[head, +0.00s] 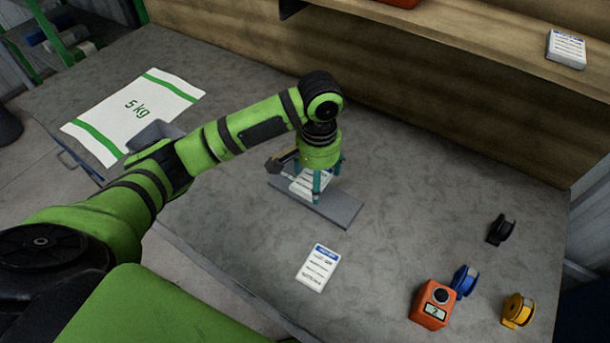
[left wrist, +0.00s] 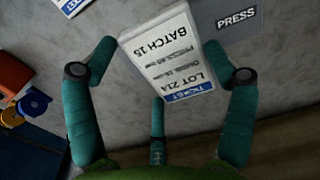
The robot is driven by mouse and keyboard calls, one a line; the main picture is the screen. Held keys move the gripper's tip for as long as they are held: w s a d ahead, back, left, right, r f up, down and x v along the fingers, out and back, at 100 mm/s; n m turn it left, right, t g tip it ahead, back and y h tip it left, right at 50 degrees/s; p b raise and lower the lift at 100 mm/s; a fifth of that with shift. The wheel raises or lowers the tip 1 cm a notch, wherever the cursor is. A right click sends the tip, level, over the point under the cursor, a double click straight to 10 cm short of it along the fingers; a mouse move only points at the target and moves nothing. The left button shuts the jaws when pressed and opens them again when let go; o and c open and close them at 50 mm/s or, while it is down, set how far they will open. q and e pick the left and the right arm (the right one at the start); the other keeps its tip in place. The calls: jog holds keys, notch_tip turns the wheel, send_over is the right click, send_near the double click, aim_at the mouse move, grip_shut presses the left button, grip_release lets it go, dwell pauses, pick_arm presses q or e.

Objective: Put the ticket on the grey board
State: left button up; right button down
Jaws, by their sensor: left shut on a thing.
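The ticket (head: 308,183) is a white block with a blue band and dark print. It shows large in the left wrist view (left wrist: 168,55), where "LOT 21A" and "BATCH 15" can be read. My left gripper (head: 318,187) points down over the grey board (head: 340,209) and is shut on this ticket. The board's "PRESS" label shows beside the ticket in the left wrist view (left wrist: 237,20). The fingers partly hide the ticket in the head view. I cannot tell whether the ticket touches the board. My right gripper is out of view.
A second ticket (head: 317,267) lies on the table in front of the board. A dark tool-like object (head: 282,161) is at the board's left end. An orange counter (head: 431,305) and small rolls stand at right. A "5 kg" sack (head: 135,112) lies at left.

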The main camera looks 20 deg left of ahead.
pick_arm(q)
jog(key=w+a+f, duration=0.1)
jog(key=a, duration=0.1)
jog(key=w+a+f, duration=0.1)
jog(key=a, duration=0.1)
jog(key=w+a+f, duration=0.2)
jog(key=shift+f+p, duration=0.1)
jog(key=shift+p, duration=0.3)
jog(key=shift+w+a+f, duration=0.1)
jog(key=shift+a+f, duration=0.1)
jog(key=shift+a, duration=0.05)
jog(key=shift+a+f, duration=0.15)
jog(key=shift+f, duration=0.1)
notch_tip(320, 180, down, 3)
jog(key=shift+f+p, duration=0.1)
jog(key=shift+p, duration=0.3)
jog(key=shift+f, duration=0.25)
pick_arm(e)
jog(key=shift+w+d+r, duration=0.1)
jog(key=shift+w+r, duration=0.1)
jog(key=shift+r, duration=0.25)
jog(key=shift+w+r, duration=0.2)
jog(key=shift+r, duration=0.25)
pick_arm(q)
jog(key=shift+f, duration=0.15)
jog(key=o, duration=1)
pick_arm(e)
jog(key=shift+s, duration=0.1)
